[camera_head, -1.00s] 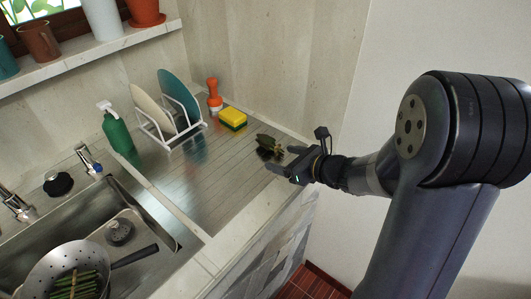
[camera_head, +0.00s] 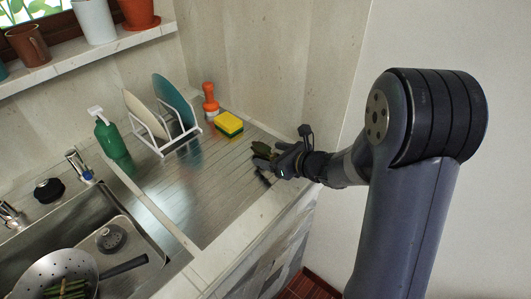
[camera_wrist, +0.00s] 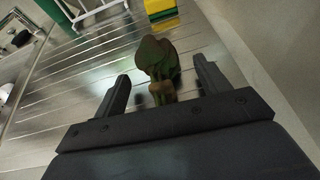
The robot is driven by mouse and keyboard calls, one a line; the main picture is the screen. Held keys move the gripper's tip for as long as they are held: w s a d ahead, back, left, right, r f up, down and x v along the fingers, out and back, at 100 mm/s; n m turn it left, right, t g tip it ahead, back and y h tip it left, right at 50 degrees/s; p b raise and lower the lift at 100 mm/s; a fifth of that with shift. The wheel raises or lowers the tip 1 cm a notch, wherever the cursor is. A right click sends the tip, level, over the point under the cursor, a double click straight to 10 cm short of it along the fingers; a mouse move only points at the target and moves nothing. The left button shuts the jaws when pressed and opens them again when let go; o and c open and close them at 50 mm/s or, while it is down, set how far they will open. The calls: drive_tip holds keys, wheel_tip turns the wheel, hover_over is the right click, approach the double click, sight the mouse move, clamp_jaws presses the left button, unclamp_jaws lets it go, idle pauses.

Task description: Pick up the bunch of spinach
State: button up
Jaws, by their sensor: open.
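The bunch of spinach (camera_wrist: 157,57) is dark green with a paler stem end. In the wrist view it lies on the ribbed metal drainboard, with its stem end between my gripper's two fingers and its leaves pointing away. My gripper (camera_wrist: 160,88) is open, with one finger on each side of the bunch and a gap on both sides. In the head view the spinach (camera_head: 262,150) shows just beyond the fingertips of my gripper (camera_head: 271,165), partly hidden by it.
A white rack (camera_head: 163,135) with plates and a green bottle (camera_head: 110,138) are to the left. The sink (camera_head: 75,222) holds a colander (camera_head: 50,268). The front drainboard is clear.

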drive_tip(key=shift+c, duration=0.3)
drive_tip(key=c, duration=1)
